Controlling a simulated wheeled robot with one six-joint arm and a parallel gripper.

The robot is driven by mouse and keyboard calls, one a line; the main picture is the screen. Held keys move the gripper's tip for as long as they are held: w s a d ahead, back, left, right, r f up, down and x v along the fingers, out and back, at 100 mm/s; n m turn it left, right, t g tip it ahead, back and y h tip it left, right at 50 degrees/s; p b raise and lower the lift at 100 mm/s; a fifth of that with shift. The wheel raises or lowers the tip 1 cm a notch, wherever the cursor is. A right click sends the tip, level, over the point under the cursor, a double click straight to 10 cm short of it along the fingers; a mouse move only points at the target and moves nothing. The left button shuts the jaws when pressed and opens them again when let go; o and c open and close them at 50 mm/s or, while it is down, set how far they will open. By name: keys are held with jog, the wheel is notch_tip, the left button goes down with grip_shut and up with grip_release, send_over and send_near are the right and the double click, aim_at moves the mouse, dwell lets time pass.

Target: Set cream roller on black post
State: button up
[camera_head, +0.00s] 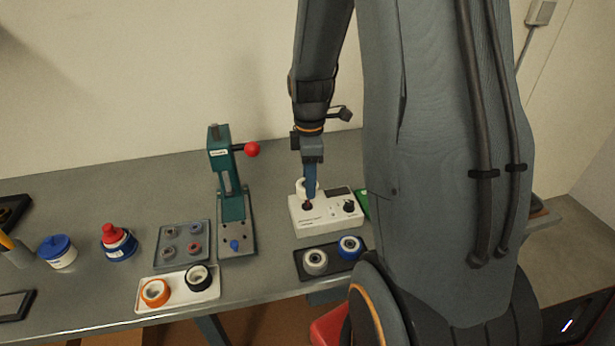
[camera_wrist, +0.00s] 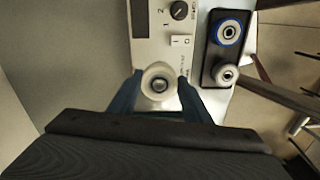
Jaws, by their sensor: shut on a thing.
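A cream roller (camera_wrist: 158,72) with a metal-looking centre sits between the blue fingers of my gripper (camera_wrist: 159,86) in the wrist view. In the head view the roller (camera_head: 300,186) shows partly behind the blue finger of my gripper (camera_head: 308,190), over the left part of a white instrument box (camera_head: 328,216). A dark round part (camera_head: 307,206) shows on the box top just below the fingertips; I cannot tell if it is the black post. The box also shows in the wrist view (camera_wrist: 153,50). Whether the roller touches the box is unclear.
A black tray (camera_head: 333,262) with a grey-white roller and a blue roller lies in front of the box. A green press (camera_head: 232,200) with a red knob stands left. A grey tray (camera_head: 182,258), a white tray (camera_head: 180,303) and bottles (camera_head: 119,246) are farther left.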

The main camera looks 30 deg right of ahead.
jog(key=shift+f+b, duration=1.45)
jog(key=shift+f, duration=0.55)
jog(key=shift+p, duration=0.55)
jog(key=shift+f+b, duration=0.3)
jog(key=shift+f, duration=0.25)
jog(key=o, duration=0.8)
jog(key=shift+r+p, duration=2.45)
jog(key=shift+r, duration=0.5)
jog(key=shift+r+p, duration=0.3)
jog(key=shift+r, duration=2.3)
